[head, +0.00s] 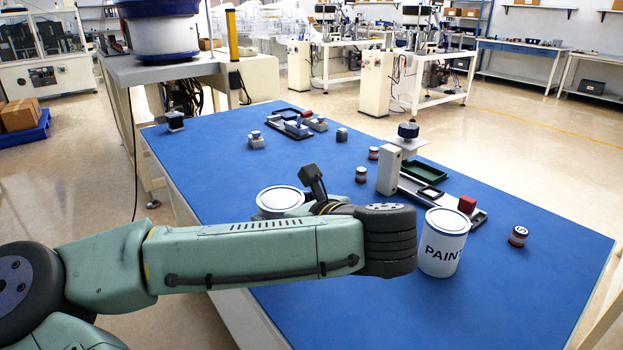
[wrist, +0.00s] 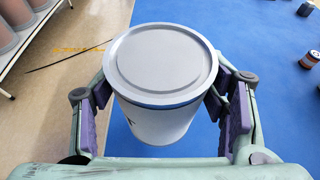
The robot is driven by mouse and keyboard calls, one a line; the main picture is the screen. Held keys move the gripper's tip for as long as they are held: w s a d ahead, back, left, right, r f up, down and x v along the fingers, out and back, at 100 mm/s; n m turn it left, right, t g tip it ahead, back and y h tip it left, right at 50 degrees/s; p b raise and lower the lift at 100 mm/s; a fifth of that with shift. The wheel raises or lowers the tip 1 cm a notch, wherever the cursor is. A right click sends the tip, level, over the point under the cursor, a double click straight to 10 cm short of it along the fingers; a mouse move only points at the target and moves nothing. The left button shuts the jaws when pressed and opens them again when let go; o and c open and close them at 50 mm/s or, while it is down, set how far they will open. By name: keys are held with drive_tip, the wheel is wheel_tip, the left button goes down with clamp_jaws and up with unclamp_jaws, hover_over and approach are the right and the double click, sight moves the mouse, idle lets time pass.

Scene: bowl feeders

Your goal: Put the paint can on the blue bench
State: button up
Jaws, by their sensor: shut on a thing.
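My gripper (wrist: 160,98) is shut on a white paint can (wrist: 164,62) with a grey lid. The purple finger pads grip the can from both sides in the wrist view. In the head view its lid and upper rim (head: 279,198) show behind my forearm, near the left side of the blue bench (head: 520,290). My arm hides its lower part, so I cannot tell whether its base touches the bench top. A second white can marked PAINT (head: 443,243) stands upright on the bench, right of my wrist.
Small labelled jars (head: 518,236), a grey fixture (head: 390,170) and dark trays (head: 432,174) stand across the bench's middle and right. Small parts (head: 300,125) lie at its far end. The front right of the bench is clear. A bowl feeder (head: 160,30) stands beyond it.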

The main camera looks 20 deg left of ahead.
drive_tip(key=shift+w+a+f+p, duration=0.5)
drive_tip(key=shift+w+a+f, duration=0.25)
drive_tip(key=shift+w, duration=1.6)
drive_tip(key=shift+w+a+f+p, duration=0.55)
drive_tip(key=shift+w+f, duration=0.3)
drive_tip(key=shift+w, duration=1.45)
drive_tip(key=shift+w+a+f+p, duration=0.4)
drive_tip(key=shift+w+a+f, duration=0.35)
drive_tip(key=shift+w, duration=1.6)
drive_tip(key=shift+f, duration=0.15)
drive_tip(key=o, duration=1.6)
drive_tip(key=shift+f, duration=0.1)
